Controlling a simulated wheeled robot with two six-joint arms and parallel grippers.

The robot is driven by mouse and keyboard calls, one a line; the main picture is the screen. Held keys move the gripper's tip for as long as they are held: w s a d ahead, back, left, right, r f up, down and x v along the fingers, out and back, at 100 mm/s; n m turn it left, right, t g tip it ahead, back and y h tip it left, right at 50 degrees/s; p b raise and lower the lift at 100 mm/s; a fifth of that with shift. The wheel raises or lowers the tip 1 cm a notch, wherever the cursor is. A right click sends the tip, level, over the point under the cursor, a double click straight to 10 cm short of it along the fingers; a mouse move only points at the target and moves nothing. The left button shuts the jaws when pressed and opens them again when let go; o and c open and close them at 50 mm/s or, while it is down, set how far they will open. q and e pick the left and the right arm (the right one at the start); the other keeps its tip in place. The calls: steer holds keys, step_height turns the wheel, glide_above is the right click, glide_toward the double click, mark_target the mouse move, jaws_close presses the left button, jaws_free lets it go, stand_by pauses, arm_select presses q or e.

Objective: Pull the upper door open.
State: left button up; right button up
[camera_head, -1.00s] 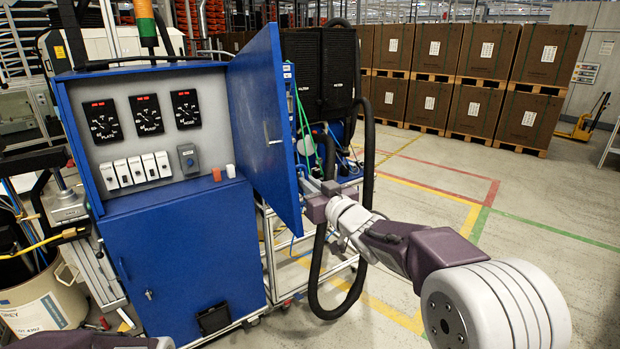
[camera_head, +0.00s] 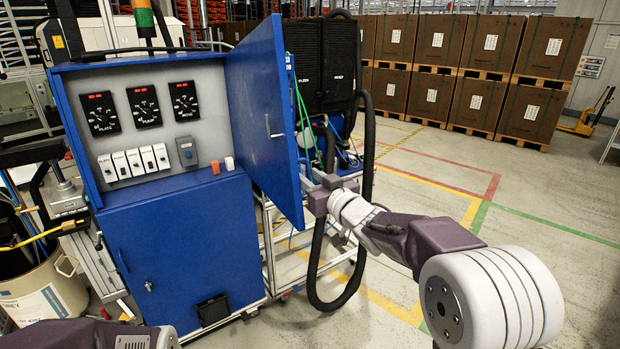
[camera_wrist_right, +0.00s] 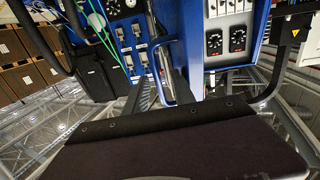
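The upper door (camera_head: 262,120) is a blue panel hinged at the right side of the blue cabinet's upper compartment. It stands swung out, with the dials inside exposed. A bar handle (camera_head: 272,128) is on its outer face. My right gripper (camera_head: 320,183) is at the door's lower free edge, on the right side of the panel. Its fingers look spread apart; exact contact with the door is unclear. In the right wrist view the door (camera_wrist_right: 172,18) shows nearly edge-on ahead of the gripper (camera_wrist_right: 163,90). My left gripper is out of the picture; only part of that arm shows.
The lower blue door (camera_head: 185,250) is shut. A black hose (camera_head: 313,275) loops down close to my right gripper. Stacked brown boxes (camera_head: 430,95) are far back.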

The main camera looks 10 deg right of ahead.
steer(key=v, duration=0.9)
steer(key=shift+w+a, duration=0.1)
steer(key=shift+a, duration=0.05)
steer(key=s+d+f+m+g+h+p, duration=0.2)
steer(key=s+f+g+h, duration=0.15)
steer(key=f, duration=0.55)
steer(key=s+d+f+m+g+h+p, duration=0.1)
steer(key=s+d+f+m+g+h, duration=0.2)
steer(key=f, duration=0.6)
steer(key=s+f+g, duration=0.4)
steer(key=s+f, duration=0.1)
steer(key=s, duration=0.4)
steer(key=s+f+g, duration=0.4)
steer(key=s+f, duration=0.1)
steer(key=s, duration=0.4)
steer(key=shift+g, duration=0.35)
